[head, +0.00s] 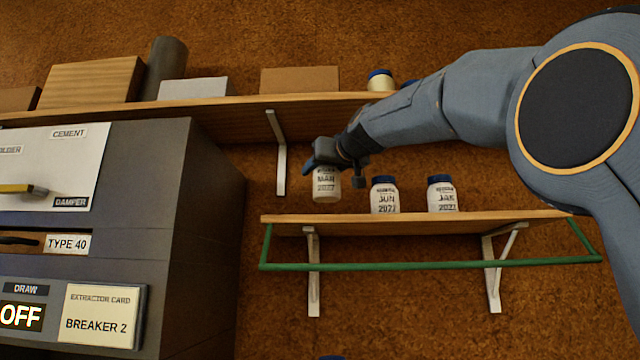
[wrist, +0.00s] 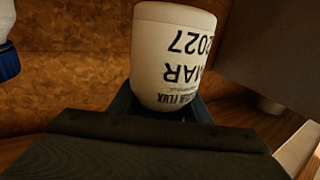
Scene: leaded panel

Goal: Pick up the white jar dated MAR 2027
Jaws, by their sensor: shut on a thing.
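The white jar labelled MAR 2027 (head: 326,186) is in my gripper (head: 327,160), which is shut on it near the top. The jar hangs upright above the left end of the small wooden shelf (head: 400,219), with a gap under it. In the wrist view the same jar (wrist: 172,55) shows upside down, with MAR 2027 readable. Its lid is mostly hidden by my gripper in both views. Two white jars with blue lids stand on the shelf to the right: JUN 2027 (head: 385,196) and one that seems to read JAN 2027 (head: 442,195).
A green rail (head: 430,266) runs around the shelf's front. A long upper shelf (head: 220,106) holds boxes, a dark cylinder (head: 165,68) and a blue-lidded jar (head: 380,81). A grey cabinet (head: 200,240) stands at the left. My arm comes in from the right.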

